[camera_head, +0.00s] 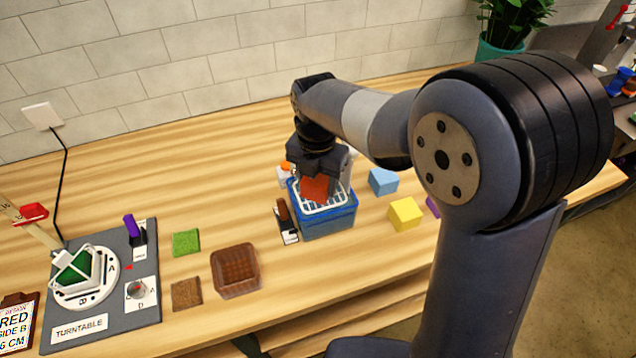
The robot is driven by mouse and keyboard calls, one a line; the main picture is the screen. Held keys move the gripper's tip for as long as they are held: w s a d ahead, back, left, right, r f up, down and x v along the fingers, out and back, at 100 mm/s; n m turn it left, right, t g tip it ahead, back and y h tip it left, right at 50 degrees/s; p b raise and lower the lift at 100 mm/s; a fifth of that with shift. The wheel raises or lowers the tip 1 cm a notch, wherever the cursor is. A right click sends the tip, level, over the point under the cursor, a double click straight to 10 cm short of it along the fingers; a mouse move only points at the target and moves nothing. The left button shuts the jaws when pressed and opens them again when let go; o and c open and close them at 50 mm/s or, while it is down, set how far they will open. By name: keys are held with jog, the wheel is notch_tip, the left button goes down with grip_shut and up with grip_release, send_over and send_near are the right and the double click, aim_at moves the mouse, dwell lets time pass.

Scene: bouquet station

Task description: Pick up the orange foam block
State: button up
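An orange-red block (314,188), which looks like the orange foam block, is right below my gripper. It shows against a white grid (338,205) on top of a blue bin (330,224). My gripper (318,172) points down over the bin, with its dark fingers at the block's upper part. The fingers hide the block's top. I cannot tell whether they are closed on it or whether it rests on the grid.
A blue block (383,181) and a yellow block (405,214) lie right of the bin. A brown tray (235,270), a green pad (186,243) and a brown pad (186,293) lie left. A turntable station (150,315) is farther left. Open wood lies between them.

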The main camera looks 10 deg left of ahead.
jog(key=c, duration=0.6)
jog(key=shift+r, duration=0.1)
